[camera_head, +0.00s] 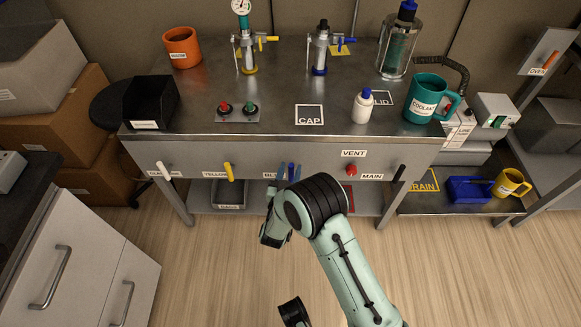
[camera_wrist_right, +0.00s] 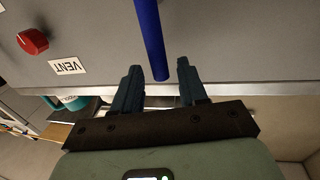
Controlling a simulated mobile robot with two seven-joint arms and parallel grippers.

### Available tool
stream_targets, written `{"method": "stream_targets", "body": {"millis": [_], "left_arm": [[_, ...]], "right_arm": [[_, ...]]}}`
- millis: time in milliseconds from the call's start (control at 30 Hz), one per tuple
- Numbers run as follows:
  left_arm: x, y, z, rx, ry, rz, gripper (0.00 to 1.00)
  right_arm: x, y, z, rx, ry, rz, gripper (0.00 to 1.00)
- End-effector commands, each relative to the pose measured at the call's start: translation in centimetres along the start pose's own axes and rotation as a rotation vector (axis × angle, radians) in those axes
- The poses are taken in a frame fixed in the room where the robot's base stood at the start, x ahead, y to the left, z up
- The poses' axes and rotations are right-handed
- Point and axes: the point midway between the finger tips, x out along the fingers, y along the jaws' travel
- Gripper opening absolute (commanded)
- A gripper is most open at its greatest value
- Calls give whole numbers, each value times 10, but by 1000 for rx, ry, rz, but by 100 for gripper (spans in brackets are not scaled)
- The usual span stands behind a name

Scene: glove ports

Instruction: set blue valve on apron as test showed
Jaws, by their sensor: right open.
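The blue valve (camera_head: 290,171) is a slim blue lever on the apron of the steel bench, right of a partly hidden label. In the right wrist view the lever (camera_wrist_right: 151,38) is a straight blue bar whose free end reaches in between my fingertips. My right gripper (camera_head: 290,168) is at the lever, with one dark finger on each side. In the wrist view the right gripper (camera_wrist_right: 160,68) is open, with gaps seen beside the lever. My wrist hides the area below.
On the apron are a white lever (camera_head: 164,170), a yellow lever (camera_head: 229,172), a red knob (camera_head: 351,169) and a black lever (camera_head: 399,172). The bench top (camera_head: 290,80) carries a gauge fitting (camera_head: 245,45), a white bottle (camera_head: 363,106) and a teal coolant mug (camera_head: 426,98).

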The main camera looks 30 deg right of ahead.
Motion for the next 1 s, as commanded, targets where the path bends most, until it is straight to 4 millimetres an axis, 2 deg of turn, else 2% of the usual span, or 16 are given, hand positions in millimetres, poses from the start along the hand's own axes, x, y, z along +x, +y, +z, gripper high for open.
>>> {"method": "stream_targets", "body": {"millis": [100,200,500,533,600,667,1000], "left_arm": [[4,-1,-5,-1,14,-1,42],[5,-2,-7,-1,21,-1,42],[5,-2,-8,-2,23,-1,42],[5,-2,-8,-2,23,-1,42],[5,-2,-8,-2,23,-1,42],[5,-2,-8,-2,23,-1,42],[5,-2,-8,-1,23,-1,42]], "right_arm": [[14,0,1,0,1,0,42],[20,0,1,0,-1,0,42],[23,0,0,0,0,-1,42],[22,0,0,0,0,-1,39],[22,0,0,0,-1,-1,16],[22,0,0,0,-1,-1,0],[22,0,0,22,-6,-1,0]]}}
